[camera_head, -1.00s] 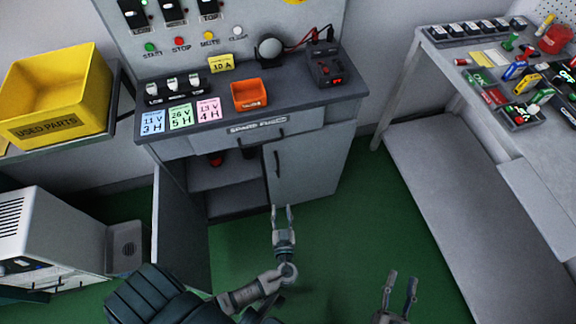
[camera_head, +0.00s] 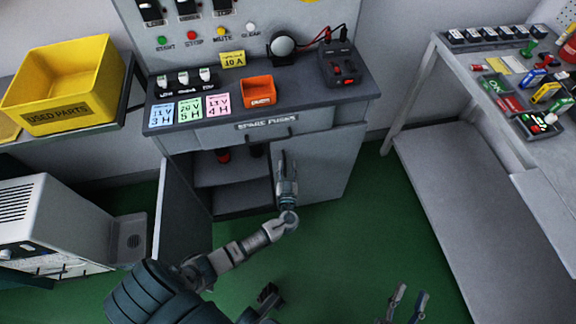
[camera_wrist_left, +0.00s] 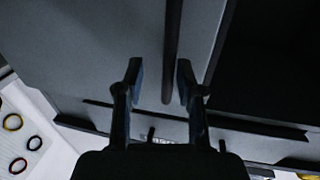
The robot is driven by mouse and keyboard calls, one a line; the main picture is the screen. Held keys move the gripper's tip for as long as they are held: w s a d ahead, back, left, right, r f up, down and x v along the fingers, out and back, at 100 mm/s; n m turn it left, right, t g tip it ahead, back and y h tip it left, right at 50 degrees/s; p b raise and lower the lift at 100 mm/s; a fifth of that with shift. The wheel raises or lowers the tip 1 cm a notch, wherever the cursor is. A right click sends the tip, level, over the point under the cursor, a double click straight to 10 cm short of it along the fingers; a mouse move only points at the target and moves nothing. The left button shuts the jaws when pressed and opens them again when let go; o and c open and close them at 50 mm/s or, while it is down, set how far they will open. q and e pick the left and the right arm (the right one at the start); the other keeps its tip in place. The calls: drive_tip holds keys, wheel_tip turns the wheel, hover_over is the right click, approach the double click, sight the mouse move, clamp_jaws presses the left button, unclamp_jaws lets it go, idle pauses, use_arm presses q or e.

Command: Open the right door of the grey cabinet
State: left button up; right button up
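The grey cabinet (camera_head: 225,135) stands ahead under its dark worktop. Its right door (camera_head: 325,168) is shut. Its left door (camera_head: 172,215) stands swung open, showing the dark inside and a shelf. My left gripper (camera_head: 283,162) is at the inner edge of the right door, over its handle. In the left wrist view the right door (camera_wrist_left: 80,45) fills the left, and the dark vertical handle (camera_wrist_left: 172,50) lies between the fingertips of my left gripper (camera_wrist_left: 160,82). The fingers are apart, with gaps beside the handle. My right gripper (camera_head: 408,300) is open and empty at the lower edge.
A drawer with a small handle (camera_head: 283,134) sits above the doors. A yellow bin (camera_head: 65,85) is on the left shelf, and a grey machine (camera_head: 45,220) stands below left. A workbench (camera_head: 440,85) is on the right. Green floor (camera_head: 350,235) is clear before the cabinet.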

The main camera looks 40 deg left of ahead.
use_arm(q)
drive_tip(key=shift+w+a+f, duration=0.1)
drive_tip(key=shift+w+a, duration=0.05)
drive_tip(key=shift+a, duration=0.25)
drive_tip(key=shift+w+a+f, duration=0.1)
drive_tip(key=shift+a, duration=0.3)
drive_tip(key=shift+a+f, duration=0.1)
drive_tip(key=shift+a, duration=0.15)
drive_tip(key=shift+d, duration=0.35)
drive_tip(key=c, duration=0.7)
drive_tip(key=shift+d+r, duration=0.25)
clamp_jaws()
use_arm(e)
drive_tip(key=shift+a+r, duration=0.2)
drive_tip(key=shift+a, duration=0.35)
